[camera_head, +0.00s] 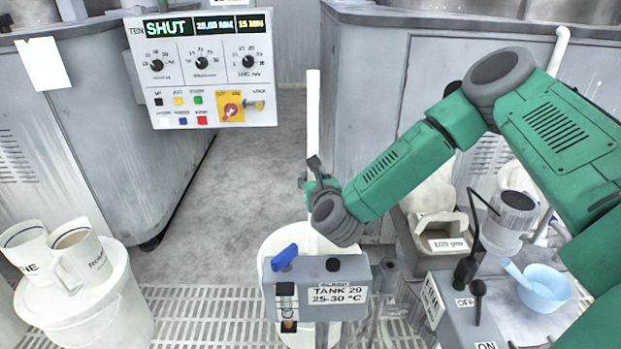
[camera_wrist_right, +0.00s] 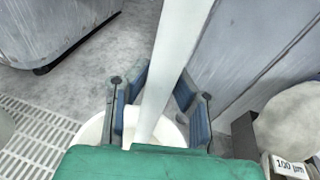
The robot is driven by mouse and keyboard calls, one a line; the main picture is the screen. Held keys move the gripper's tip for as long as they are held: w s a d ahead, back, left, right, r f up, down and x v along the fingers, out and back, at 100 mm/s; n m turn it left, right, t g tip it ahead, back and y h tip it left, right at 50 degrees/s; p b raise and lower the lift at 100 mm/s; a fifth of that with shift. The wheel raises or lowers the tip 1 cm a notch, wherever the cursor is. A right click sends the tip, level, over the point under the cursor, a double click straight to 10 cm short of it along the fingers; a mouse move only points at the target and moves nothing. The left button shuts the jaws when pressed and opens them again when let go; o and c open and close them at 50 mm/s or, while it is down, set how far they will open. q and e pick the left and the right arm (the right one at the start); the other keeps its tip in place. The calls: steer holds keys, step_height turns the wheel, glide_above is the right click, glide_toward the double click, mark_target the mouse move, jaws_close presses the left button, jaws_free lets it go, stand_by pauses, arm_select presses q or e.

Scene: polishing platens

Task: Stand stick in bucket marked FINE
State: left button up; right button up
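The stick (camera_head: 313,110) is a long white bar, standing about upright in the head view. My right gripper (camera_head: 316,178) is at its middle. No FINE mark is readable on this bucket. My left gripper is out of view.
The TANK 20 box (camera_head: 335,292) with a blue lever stands before the bucket. Two marked jugs, one ending in "NE" (camera_head: 28,250), sit on a white tub (camera_head: 85,308) at left. A control panel (camera_head: 203,70) hangs behind. A blue bowl (camera_head: 540,288) is at right.

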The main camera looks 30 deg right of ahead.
steer(key=shift+o, duration=1.1)
steer(key=shift+a+r, duration=0.1)
steer(key=shift+a, duration=0.05)
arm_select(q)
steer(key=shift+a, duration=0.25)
arm_select(e)
steer(key=a+v, duration=0.1)
steer(key=v, duration=1.1)
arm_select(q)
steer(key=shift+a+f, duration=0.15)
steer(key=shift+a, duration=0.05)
arm_select(e)
steer(key=shift+a+r, duration=0.2)
steer(key=shift+a, duration=0.05)
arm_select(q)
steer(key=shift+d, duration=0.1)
arm_select(e)
steer(key=shift+d, duration=0.2)
